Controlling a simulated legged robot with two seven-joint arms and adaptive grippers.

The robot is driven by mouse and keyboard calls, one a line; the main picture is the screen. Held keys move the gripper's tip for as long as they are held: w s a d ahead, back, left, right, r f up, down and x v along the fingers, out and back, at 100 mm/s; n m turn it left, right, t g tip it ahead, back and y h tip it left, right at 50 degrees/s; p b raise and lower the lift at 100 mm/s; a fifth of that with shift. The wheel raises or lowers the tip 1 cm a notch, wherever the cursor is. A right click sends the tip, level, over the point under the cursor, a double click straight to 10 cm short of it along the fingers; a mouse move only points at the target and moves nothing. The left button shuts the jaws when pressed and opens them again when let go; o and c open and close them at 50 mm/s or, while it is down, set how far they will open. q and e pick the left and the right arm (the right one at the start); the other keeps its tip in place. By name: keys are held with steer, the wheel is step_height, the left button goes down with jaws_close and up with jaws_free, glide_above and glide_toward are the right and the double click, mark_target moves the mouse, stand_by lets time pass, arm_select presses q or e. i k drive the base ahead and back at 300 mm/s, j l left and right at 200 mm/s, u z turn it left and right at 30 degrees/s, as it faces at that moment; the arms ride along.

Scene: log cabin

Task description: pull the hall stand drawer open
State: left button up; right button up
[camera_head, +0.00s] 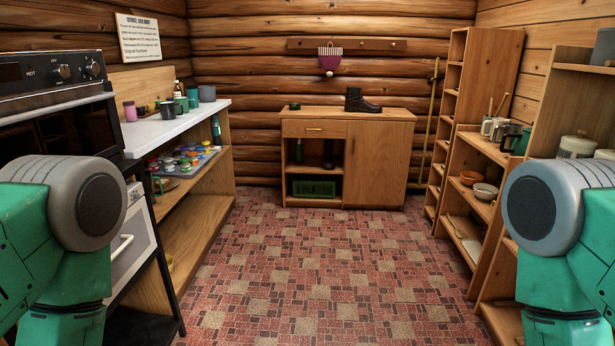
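The hall stand (380,155) is a low wooden cabinet against the far log wall. Its drawer (296,130) is at the top left, with a small light-coloured handle (314,129), and looks shut. Below the drawer is an open shelf space, and a door with a handle is on the right. A dark boot (360,101) and a small dark green round item (295,106) stand on top. Green and grey parts of my two arms show at the left and right edges, far from the stand. Neither gripper is in view.
The tiled floor (322,265) between me and the stand is clear. A stove (60,110) and a white-topped counter (180,122) with jars line the left. Wooden shelves (490,150) with mugs and bowls line the right. A green crate (313,188) sits low inside the stand.

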mark_target(293, 128)
steer(key=i, duration=1)
steer(key=i+u, duration=0.1)
steer(key=i, duration=0.85)
steer(key=i+l, duration=0.15)
steer(key=i, duration=0.85)
steer(key=i+u, duration=0.15)
steer(key=i, duration=0.8)
steer(key=l, duration=0.1)
